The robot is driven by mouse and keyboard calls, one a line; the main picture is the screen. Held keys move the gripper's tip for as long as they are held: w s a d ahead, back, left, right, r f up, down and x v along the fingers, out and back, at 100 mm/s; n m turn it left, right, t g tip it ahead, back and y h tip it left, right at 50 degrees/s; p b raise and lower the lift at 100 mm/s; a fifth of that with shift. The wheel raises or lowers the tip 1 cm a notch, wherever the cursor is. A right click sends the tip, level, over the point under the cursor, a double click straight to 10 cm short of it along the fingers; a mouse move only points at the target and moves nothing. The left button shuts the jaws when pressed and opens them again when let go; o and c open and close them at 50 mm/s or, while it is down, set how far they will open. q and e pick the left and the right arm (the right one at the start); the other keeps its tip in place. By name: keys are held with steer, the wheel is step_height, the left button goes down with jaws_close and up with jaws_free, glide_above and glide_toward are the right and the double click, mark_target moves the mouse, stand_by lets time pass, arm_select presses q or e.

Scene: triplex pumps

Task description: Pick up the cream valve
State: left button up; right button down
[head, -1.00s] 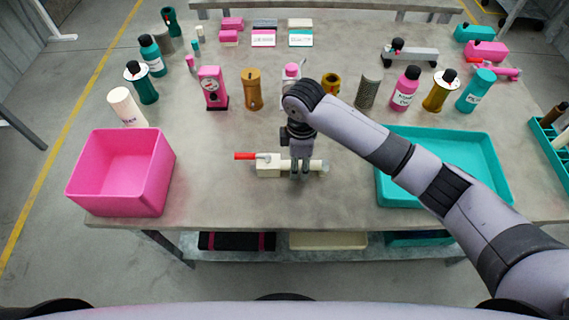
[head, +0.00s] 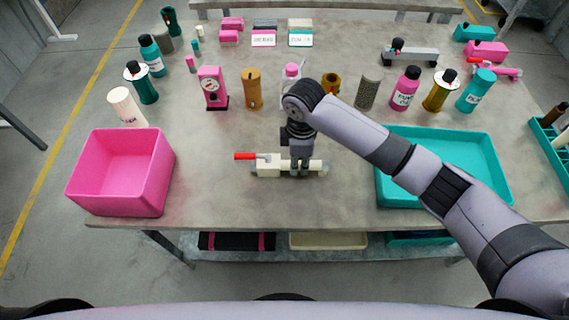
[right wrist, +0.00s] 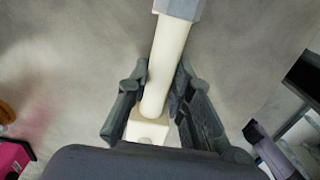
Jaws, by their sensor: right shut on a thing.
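The cream valve (head: 268,166) lies on the table near its front middle, with a red handle (head: 245,156) pointing left and a grey end on the right. My right gripper (head: 300,170) points down over the valve's pipe, right of its body. In the right wrist view, the valve's cream pipe (right wrist: 165,65) runs between the two fingers of the gripper (right wrist: 163,95), which is shut on it. The valve appears to be still at table level. My left gripper is not in view.
A pink bin (head: 120,175) stands at the table's left front and a teal tray (head: 395,188) at the right front. Behind the valve stand several bottles and cylinders, including a pink gauge block (head: 212,86) and a brown cylinder (head: 252,90). The table around the valve is clear.

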steer(key=shift+r, duration=0.15)
step_height(320, 180, up, 10)
stand_by(0.6)
steer(key=shift+f, duration=0.2)
steer(key=shift+f+b, duration=1.45)
steer(key=shift+f, duration=3.45)
